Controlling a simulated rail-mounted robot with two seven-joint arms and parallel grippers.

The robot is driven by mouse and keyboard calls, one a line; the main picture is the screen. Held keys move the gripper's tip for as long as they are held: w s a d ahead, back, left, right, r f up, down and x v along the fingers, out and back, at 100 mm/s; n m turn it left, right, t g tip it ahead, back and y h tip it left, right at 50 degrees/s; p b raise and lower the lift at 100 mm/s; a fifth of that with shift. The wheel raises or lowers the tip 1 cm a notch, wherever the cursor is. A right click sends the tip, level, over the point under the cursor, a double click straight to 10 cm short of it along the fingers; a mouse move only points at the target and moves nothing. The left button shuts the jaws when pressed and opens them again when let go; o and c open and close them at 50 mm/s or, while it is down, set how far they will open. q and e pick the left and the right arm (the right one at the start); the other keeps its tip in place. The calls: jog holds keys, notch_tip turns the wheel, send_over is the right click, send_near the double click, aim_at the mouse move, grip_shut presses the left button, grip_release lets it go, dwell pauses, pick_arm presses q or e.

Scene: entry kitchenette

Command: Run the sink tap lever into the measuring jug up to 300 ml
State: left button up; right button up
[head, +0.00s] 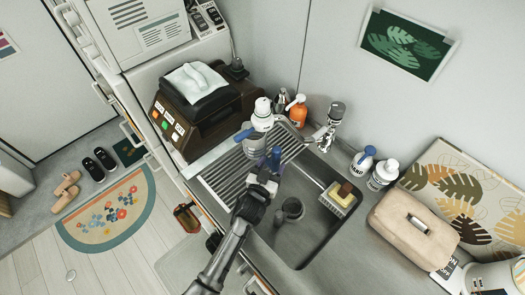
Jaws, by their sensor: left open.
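The tap (329,131) stands at the back edge of the sink (279,231), with its metal lever (337,109) on top. My left gripper (264,163) is over the left side of the sink, by the ribbed drainer, and it is open. A greyish vessel with a blue part (254,146) shows just beyond its fingers. It may be the measuring jug, but I cannot read any scale or see any water level. The gripper partly hides it, and I cannot tell whether they touch. My right gripper is out of view.
A white-capped bottle (262,108) and an orange bottle (298,110) stand behind the drainer (237,174). A sponge in a caddy (339,195) sits at the sink's right side. Two white bottles and a beige case (412,226) crowd the right counter. A coffee machine (190,125) stands left.

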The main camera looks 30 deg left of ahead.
aim_at(274, 159)
pick_arm(q)
jog(key=w, duration=0.1)
jog(key=w+b, duration=0.1)
jog(key=w, duration=0.1)
jog(key=shift+w+a+f, duration=0.15)
jog(key=shift+w+a, duration=0.1)
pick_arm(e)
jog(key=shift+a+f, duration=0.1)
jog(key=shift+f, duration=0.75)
pick_arm(q)
jog(key=shift+w+b, duration=0.45)
jog(key=shift+w, duration=0.25)
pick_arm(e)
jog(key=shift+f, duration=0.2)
pick_arm(q)
jog(key=shift+c, duration=0.3)
grip_shut()
